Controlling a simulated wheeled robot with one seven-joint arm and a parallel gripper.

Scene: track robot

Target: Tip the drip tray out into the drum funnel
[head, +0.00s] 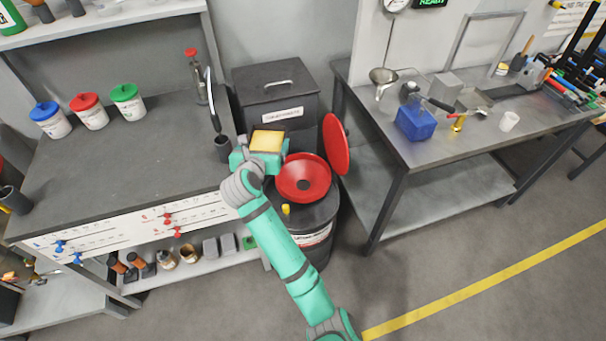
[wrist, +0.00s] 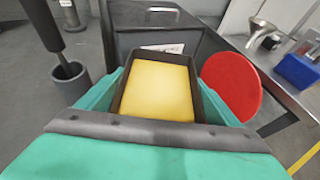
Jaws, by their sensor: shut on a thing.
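The drip tray (wrist: 196,94) is a dark rectangular tray with yellow liquid in it, and it looks roughly level in the wrist view. It also shows in the head view (head: 267,141). My gripper (head: 258,158) is shut on the tray and holds it up beside the drum, to the left of the funnel. The red drum funnel (head: 303,178) sits on top of the dark drum (head: 318,216), with a dark hole in its middle. Its round red lid (head: 337,145) stands open on the right. In the wrist view the lid (wrist: 232,86) is right of the tray, and the funnel bowl is hidden.
A dark bin (head: 276,90) with a handle stands behind the drum. A dark cup (head: 223,148) stands at the left bench's edge. A steel bench (head: 440,150) with a blue box (head: 416,122) is to the right. Floor in front is clear.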

